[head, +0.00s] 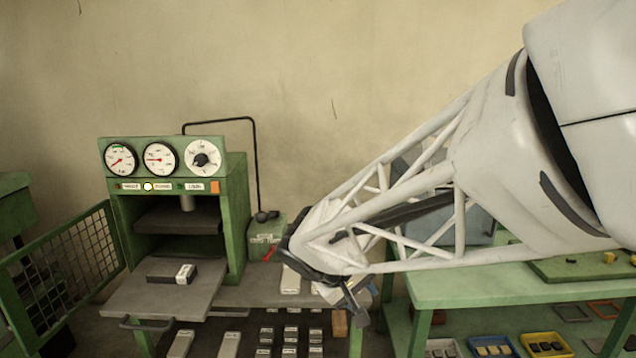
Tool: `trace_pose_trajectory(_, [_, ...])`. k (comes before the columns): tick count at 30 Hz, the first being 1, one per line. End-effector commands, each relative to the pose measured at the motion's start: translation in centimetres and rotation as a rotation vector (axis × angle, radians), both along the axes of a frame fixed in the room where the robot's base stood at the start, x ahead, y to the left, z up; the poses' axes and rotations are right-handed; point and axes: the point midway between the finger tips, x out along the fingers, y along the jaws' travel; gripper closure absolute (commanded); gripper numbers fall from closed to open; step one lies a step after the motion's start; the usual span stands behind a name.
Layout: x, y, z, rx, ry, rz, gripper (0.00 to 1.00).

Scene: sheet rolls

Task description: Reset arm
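My gripper (352,298) is at the end of my white lattice arm, which reaches in from the upper right. It hangs over the right end of the grey bench, near pale rectangular blocks (290,280). Its fingers are small and dark here, and I cannot tell whether they are open or shut or whether they touch anything. My arm hides part of the wall and of the bench behind it.
A green press (232,215) with gauges stands at left, its grey tray (150,300) pulled out, holding a dark block (172,272). A mesh gate (75,255) stands left of it. A green table (460,290) is at right, with small trays (545,345) below.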

Motion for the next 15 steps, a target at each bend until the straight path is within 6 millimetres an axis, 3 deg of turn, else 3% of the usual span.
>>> trace_pose_trajectory(6, [-4.9, -4.5, 1.2, 0.138, 0.024, -0.108, 0.61])
trace_pose_trajectory(15, [-11.5, -8.4, 2.1, 0.334, 0.024, -0.229, 0.61])
